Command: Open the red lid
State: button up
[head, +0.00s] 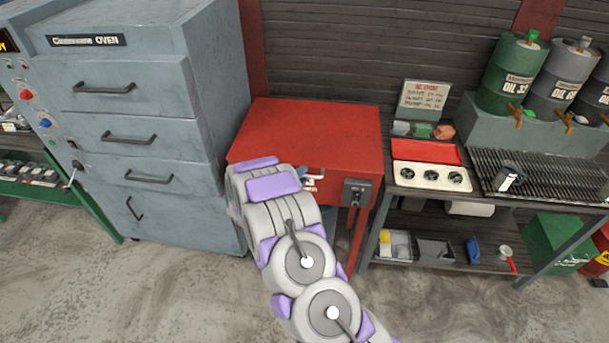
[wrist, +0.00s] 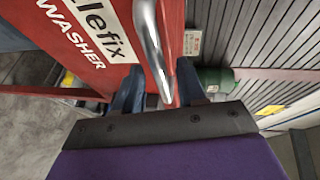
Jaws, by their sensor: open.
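The red washer's closed lid (head: 315,130) is a flat red top in the head view, between the grey oven and the workbench. Its metal handle (wrist: 150,40) sticks out from the red front in the wrist view, beside the "Elefix WASHER" label; its end also shows in the head view (head: 316,177). My gripper (wrist: 158,88) is open at the lid's front edge. Its dark blue fingers stand on either side of the handle's near end; I cannot tell whether they touch it. In the head view my arm hides most of the gripper and part of the front.
The tall grey oven (head: 140,110) stands close on the left. A grey control box (head: 357,192) juts from the washer's right front corner. The workbench (head: 405,203) with a red and white parts tray (head: 430,176) is on the right. The floor in front is clear.

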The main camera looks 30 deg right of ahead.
jog(key=shift+x, duration=1.45)
jog(key=shift+s, duration=0.1)
grip_shut()
jog(key=shift+f, duration=0.1)
